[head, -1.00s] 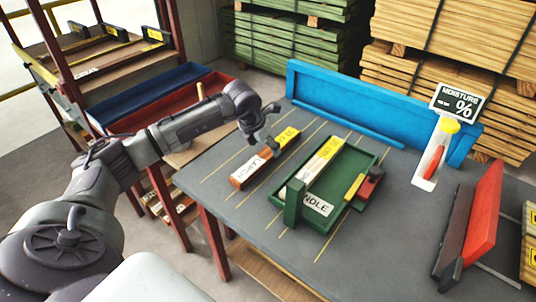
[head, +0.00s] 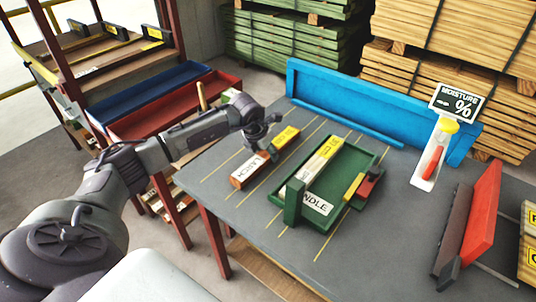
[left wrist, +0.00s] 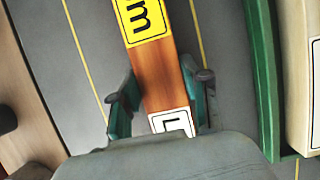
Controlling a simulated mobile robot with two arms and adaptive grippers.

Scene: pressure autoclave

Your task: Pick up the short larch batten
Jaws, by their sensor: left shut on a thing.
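The short larch batten (head: 252,171) lies on the grey table, a reddish-brown bar with a white "LARCH" label and a yellow label. My left gripper (head: 268,150) is over its middle, pointing down. In the left wrist view, the batten (left wrist: 158,75) runs between the two green-padded fingers of the left gripper (left wrist: 162,100), which is shut on it. Part of the batten's lower end is hidden behind the gripper body. I see no clear gap between the batten and the table. My right gripper is not in view.
A green tray (head: 291,203) holding a pale batten (head: 322,157) stands close right of the larch batten. A blue rail (head: 370,105) lines the table's back. A moisture meter (head: 434,155) and a red angled stand (head: 483,215) are at right. A rack stands left.

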